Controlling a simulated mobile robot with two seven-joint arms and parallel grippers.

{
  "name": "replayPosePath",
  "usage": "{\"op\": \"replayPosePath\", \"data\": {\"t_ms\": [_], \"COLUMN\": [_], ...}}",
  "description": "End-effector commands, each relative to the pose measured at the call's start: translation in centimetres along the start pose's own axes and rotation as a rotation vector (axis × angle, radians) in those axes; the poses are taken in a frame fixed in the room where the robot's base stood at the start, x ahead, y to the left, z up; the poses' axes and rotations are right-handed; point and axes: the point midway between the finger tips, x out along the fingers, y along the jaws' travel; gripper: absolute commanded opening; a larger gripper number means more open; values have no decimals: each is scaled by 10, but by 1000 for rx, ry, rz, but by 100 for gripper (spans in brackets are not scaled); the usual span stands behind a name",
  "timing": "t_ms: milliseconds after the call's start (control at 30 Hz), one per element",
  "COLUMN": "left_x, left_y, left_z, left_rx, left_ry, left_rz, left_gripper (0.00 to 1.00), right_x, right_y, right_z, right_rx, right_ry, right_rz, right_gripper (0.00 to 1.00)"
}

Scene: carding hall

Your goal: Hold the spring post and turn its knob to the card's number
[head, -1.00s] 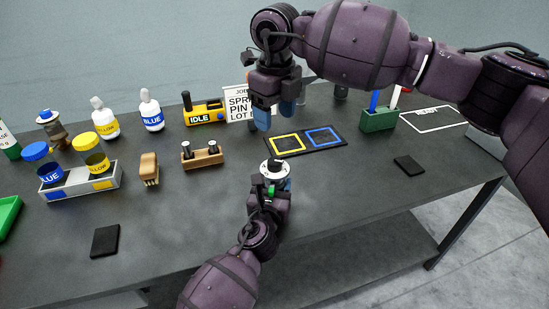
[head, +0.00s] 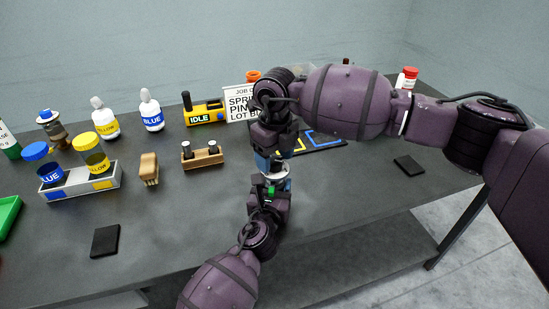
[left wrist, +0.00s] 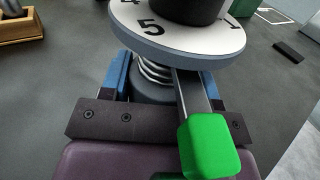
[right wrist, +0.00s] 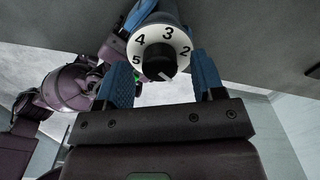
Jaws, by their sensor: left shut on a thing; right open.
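The spring post (left wrist: 152,72) has a coil, a white numbered dial (right wrist: 150,37) and a black knob (right wrist: 160,65) on top. My left gripper (head: 275,187) is shut on the post just below the dial. A green-ended lever (left wrist: 208,145) sticks out from the post in the left wrist view. My right gripper (right wrist: 163,85) is open, its blue fingers apart on either side of the knob, above the dial in the head view. Dial numbers 2 to 5 show in the right wrist view; the knob's setting is unclear. The job card (head: 240,101) is partly hidden by my right arm.
A yellow unit marked IDLE (head: 203,114), white bottles (head: 151,115), a tray (head: 108,187) of jars, a brush (head: 149,168) and a wooden block with pegs (head: 203,159) stand left of my grippers. A mat (head: 331,145) lies behind them. The front right tabletop is mostly clear.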

Motion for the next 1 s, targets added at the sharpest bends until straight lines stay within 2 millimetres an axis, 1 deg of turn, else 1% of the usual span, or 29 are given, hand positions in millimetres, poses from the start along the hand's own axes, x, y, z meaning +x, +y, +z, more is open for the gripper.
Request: {"op": "replayPosePath", "data": {"t_ms": [133, 400, 467, 733, 1000], "left_x": [0, 0, 0, 0, 0], "left_y": [0, 0, 0, 0, 0], "left_z": [0, 0, 0, 0, 0], "left_rx": [1, 1, 1, 1, 1], "left_ry": [1, 1, 1, 1, 1], "left_rz": [1, 1, 1, 1, 1], "left_gripper": [13, 13, 13, 13, 13], "right_x": [7, 8, 8, 8, 8], "right_y": [0, 0, 0, 0, 0], "right_z": [0, 0, 0, 0, 0], "right_rx": [0, -1, -1, -1, -28], "right_ry": [-1, -1, -1, -1, 0], "right_rz": [0, 0, 0, 0, -1], "right_gripper": [62, 62, 55, 13, 12]}}
